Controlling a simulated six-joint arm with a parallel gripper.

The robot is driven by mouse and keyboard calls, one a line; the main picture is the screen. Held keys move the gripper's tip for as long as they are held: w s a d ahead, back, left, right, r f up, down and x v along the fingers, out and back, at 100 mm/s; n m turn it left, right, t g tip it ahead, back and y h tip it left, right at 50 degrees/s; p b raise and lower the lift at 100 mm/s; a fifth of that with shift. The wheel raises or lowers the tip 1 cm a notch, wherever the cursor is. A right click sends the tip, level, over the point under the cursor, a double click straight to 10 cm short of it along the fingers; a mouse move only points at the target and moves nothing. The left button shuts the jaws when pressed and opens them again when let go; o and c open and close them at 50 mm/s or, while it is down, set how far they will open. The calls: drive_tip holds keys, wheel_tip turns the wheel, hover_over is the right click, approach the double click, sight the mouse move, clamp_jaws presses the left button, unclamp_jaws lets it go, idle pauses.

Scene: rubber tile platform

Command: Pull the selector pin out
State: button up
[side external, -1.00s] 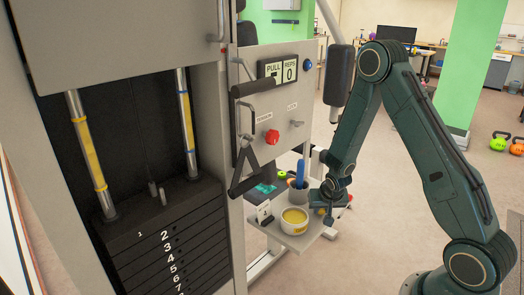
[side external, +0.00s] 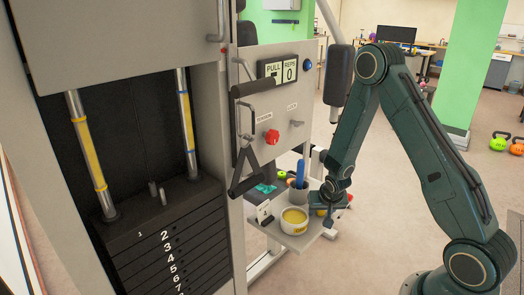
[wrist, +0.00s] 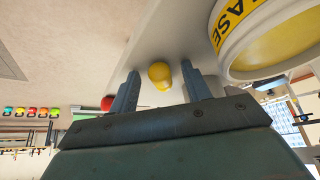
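The weight stack (side external: 165,230) stands at the left in the side view, with numbered plates. I cannot make out a selector pin in its plates. My gripper (side external: 328,212) is over the right part of the small shelf (side external: 298,243), far right of the stack. In the wrist view my gripper (wrist: 160,90) is open, its two fingers apart. A rounded yellow piece (wrist: 160,74) lies between and beyond the fingers, with gaps on both sides. I cannot tell whether it is part of the pin. A red round piece (wrist: 107,103) shows left of the left finger.
A white tub with yellow contents (side external: 294,221) stands on the shelf left of my gripper, close to the right finger in the wrist view. A cup with a blue-handled item (side external: 300,175) stands behind. A black handle (side external: 247,170) hangs before the panel with a red knob (side external: 272,137).

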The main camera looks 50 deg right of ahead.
drive_tip(key=shift+s+r, duration=0.1)
drive_tip(key=v, duration=1.3)
drive_tip(key=shift+r, duration=0.25)
idle(0.3)
drive_tip(key=shift+s+a, duration=0.1)
drive_tip(key=s+a+r+n+y, duration=0.2)
drive_tip(key=s+a+r+n, duration=0.2)
drive_tip(key=s+a+r, duration=0.2)
drive_tip(key=s+a+r+n+t+y, duration=0.1)
drive_tip(key=s+a+r+n, duration=0.4)
drive_tip(key=s+r, duration=0.5)
wheel_tip(320, 180, up, 3)
drive_tip(key=a+y, duration=0.1)
drive_tip(key=a, duration=0.1)
drive_tip(key=shift+a+t, duration=0.3)
